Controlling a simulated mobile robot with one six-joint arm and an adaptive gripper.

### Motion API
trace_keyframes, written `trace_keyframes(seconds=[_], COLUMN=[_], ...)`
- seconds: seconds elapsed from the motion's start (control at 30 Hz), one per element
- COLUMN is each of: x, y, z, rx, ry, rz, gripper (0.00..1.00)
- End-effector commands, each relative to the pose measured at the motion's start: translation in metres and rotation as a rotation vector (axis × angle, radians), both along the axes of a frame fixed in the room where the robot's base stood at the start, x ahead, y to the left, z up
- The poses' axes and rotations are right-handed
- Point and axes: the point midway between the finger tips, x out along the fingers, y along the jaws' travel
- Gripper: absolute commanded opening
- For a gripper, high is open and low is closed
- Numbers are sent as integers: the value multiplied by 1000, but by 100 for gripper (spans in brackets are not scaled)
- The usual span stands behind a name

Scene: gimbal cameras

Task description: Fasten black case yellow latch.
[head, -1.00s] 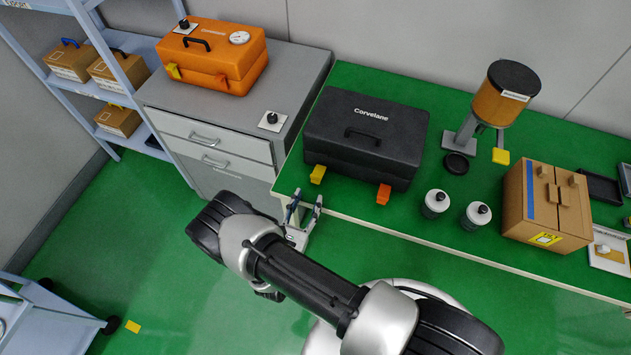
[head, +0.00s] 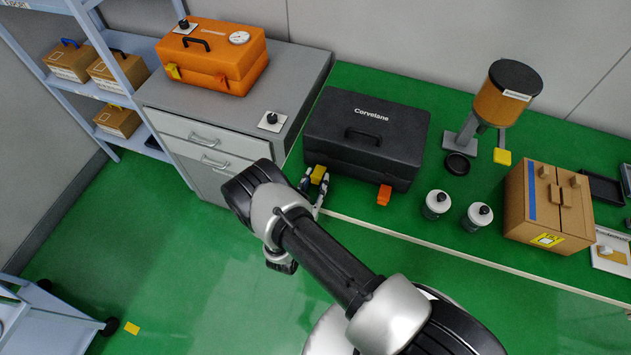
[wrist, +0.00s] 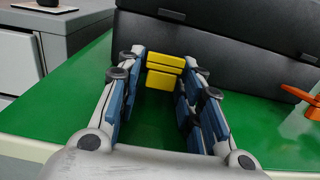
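The black case (head: 365,135) stands closed on the green table, its front facing my arm. Its yellow latch (head: 318,174) is at the left of the front face, and an orange latch (head: 384,194) is at the right. In the wrist view the yellow latch (wrist: 164,72) sticks out from the case between the tips of my gripper (wrist: 160,75). My gripper is open, with one finger on each side of the latch; contact with it cannot be made out. In the head view my gripper (head: 314,186) is at the table's front edge, partly hidden by my arm.
Two white jars (head: 437,204) stand right of the case, with a brown box (head: 545,207) beyond them. An orange case (head: 212,58) sits on the grey cabinet (head: 300,85) to the left. The table front near the jars is clear.

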Motion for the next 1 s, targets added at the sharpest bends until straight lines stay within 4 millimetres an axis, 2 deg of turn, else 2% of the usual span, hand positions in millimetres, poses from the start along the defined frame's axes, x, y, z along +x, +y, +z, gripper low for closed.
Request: trace_keyframes(seconds=[0.4,0.73,1.0], x=[0,-1,-1], y=[0,0,0], z=[0,6,21], rx=[0,19,82], ry=[0,53,223], rz=[0,-1,-2], gripper=[4,4,4])
